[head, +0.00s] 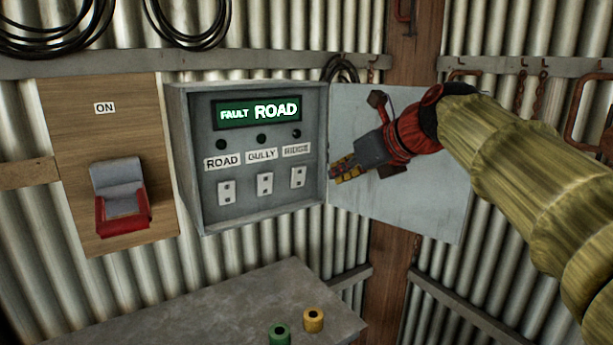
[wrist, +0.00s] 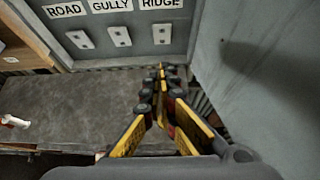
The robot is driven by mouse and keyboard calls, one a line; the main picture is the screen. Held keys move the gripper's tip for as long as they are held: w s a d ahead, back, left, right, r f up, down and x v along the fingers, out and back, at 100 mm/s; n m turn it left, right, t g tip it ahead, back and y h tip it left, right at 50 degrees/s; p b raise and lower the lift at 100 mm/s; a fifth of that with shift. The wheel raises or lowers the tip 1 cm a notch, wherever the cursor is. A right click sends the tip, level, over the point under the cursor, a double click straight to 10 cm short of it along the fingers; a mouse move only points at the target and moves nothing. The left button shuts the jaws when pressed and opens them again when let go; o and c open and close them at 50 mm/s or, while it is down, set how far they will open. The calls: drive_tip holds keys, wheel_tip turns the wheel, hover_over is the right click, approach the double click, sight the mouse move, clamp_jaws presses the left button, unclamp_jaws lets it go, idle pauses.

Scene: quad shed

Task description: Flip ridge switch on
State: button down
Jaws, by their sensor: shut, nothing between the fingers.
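The ridge switch (head: 298,177) is the rightmost of three white switches on the grey control box, under the RIDGE label (head: 296,150). It also shows in the wrist view (wrist: 162,34), ahead of my fingers and close to the box's right wall. Its rocker position is too small to tell. The gully switch (head: 265,184) and road switch (head: 226,192) sit to its left. My gripper (head: 342,174) is shut and empty, in front of the open door, right of the ridge switch and apart from it. In the wrist view its fingertips (wrist: 158,72) lie below the switch row.
The display (head: 257,111) reads FAULT ROAD. The open door (head: 440,200) stands right of the box, behind my gripper. A wooden board (head: 70,150) with an ON label and red-based switch (head: 122,210) is at left. A grey bench (head: 200,318) below holds green (head: 279,335) and yellow (head: 313,320) spools.

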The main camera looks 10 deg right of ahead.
drive_tip(key=p, duration=0.2)
approach(298, 173)
drive_tip(key=shift+w+a+f, duration=0.25)
drive_tip(key=shift+w+f, duration=0.4)
drive_tip(key=shift+f, duration=0.15)
drive_tip(key=shift+w+a+f, duration=0.25)
drive_tip(key=shift+w+f, duration=0.4)
drive_tip(key=shift+f, duration=0.1)
drive_tip(key=shift+w+a+f, duration=0.25)
drive_tip(key=shift+w+f, duration=0.4)
drive_tip(key=shift+f, duration=0.15)
drive_tip(key=shift+r, duration=0.1)
drive_tip(key=w+r+p, duration=0.1)
drive_tip(key=p, duration=0.2)
drive_tip(key=shift+w+a+r+p, duration=0.1)
drive_tip(key=shift+a+r+p, duration=0.1)
drive_tip(key=shift+p, duration=0.1)
drive_tip(key=shift+f+b, duration=0.3)
drive_tip(key=shift+b, duration=0.1)
